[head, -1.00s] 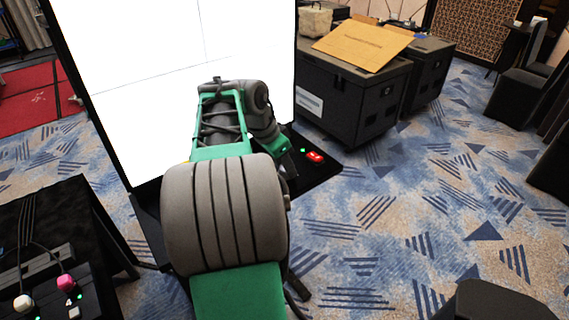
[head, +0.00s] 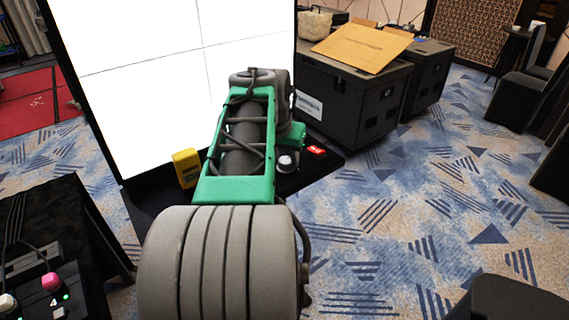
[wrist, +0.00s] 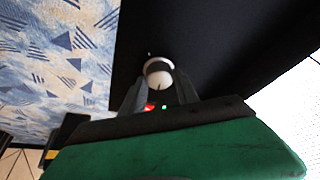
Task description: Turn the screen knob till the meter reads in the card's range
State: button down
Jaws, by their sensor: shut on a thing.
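In the wrist view a white round knob (wrist: 158,68) with a dark mark on it stands out against the black base. My gripper (wrist: 158,88) has its two dark fingers close in on both sides of the knob and is shut on it. A small red light and a green light show below the knob, between the fingers. In the head view my arm covers most of the hand. A yellow device (head: 186,168), perhaps the meter, stands at the screen's foot, its reading too small to tell. I cannot make out the card.
The big white screen (head: 150,80) rises behind my arm. A small red item (head: 316,149) lies on its black base (head: 322,168). Black cases (head: 350,100) stand at the right. A dark table at the lower left bears a pink knob (head: 52,281).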

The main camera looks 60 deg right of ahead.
jog(key=n, duration=0.1)
jog(key=n+t, duration=0.1)
jog(key=shift+s+f+n+b, duration=0.1)
jog(key=shift+s+n+b, duration=0.1)
jog(key=shift+n+b, duration=0.2)
jog(key=n+t+y+p, duration=0.1)
jog(key=n, duration=0.2)
jog(key=shift+s+d+n+p, duration=0.1)
jog(key=shift+n+p, duration=0.2)
jog(key=n+p, duration=0.1)
jog(key=n, duration=0.1)
jog(key=n+t+y+p, duration=0.1)
jog(key=n+p, duration=0.1)
jog(key=shift+d+r+y, duration=0.1)
jog(key=shift+r+y, duration=0.1)
jog(key=shift+y, duration=0.1)
jog(key=shift+f+n+t+y+p, duration=0.1)
jog(key=shift+n+t+y+p, duration=0.45)
jog(key=shift+n+p, duration=1.1)
jog(key=shift+n+b, duration=0.3)
jog(key=shift+n, duration=0.25)
jog(key=c, duration=0.9)
grip_release()
jog(key=shift+d, duration=0.1)
